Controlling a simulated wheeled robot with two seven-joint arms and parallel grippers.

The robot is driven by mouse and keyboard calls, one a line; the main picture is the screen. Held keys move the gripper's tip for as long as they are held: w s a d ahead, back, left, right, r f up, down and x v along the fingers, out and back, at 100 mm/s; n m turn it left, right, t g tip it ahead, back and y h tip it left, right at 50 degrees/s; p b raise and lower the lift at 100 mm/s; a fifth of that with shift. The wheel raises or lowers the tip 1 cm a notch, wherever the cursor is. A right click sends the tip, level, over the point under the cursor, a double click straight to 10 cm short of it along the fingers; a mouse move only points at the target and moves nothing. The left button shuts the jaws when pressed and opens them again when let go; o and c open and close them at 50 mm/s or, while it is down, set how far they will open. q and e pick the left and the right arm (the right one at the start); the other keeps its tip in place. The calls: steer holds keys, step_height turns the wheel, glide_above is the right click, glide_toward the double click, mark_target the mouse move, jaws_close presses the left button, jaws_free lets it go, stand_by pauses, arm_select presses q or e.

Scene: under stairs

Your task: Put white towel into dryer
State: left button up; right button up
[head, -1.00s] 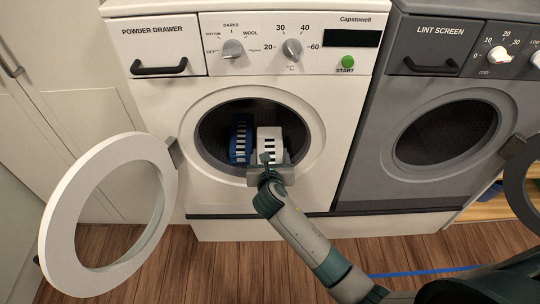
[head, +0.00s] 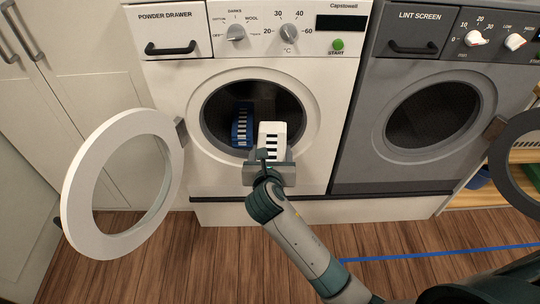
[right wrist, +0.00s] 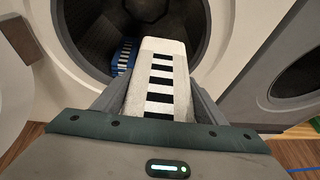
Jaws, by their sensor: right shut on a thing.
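The white towel (head: 272,133), a folded block with black stripes, is in my right gripper (head: 270,160) in front of the white washer's open round mouth. In the right wrist view the towel (right wrist: 160,65) sits between the two fingers, its far end against the dark opening. The dryer (head: 404,160) is the grey machine labelled "Lint screen" on the right. Its round mouth (head: 433,113) is dark, and its door (head: 516,140) stands open at the right edge. A blue striped towel (head: 242,124) lies inside the washer drum. My left gripper is out of view.
The white washer (head: 318,165) has its door (head: 92,165) swung open to the left. White cupboards (head: 95,70) stand at the left. A wooden shelf (head: 478,195) is at the lower right. A blue line (head: 440,254) crosses the clear wooden floor.

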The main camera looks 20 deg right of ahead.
steer(key=shift+m+h, duration=0.4)
steer(key=s+r, duration=0.6)
steer(key=shift+d+r, duration=0.15)
steer(key=shift+r, duration=0.25)
steer(key=s+d+r+m+h, duration=0.1)
steer(key=s+r, duration=0.3)
steer(key=s, duration=0.2)
steer(key=shift+s+d+r+g, duration=0.3)
steer(key=shift+s+g, duration=0.05)
steer(key=shift+g, duration=0.05)
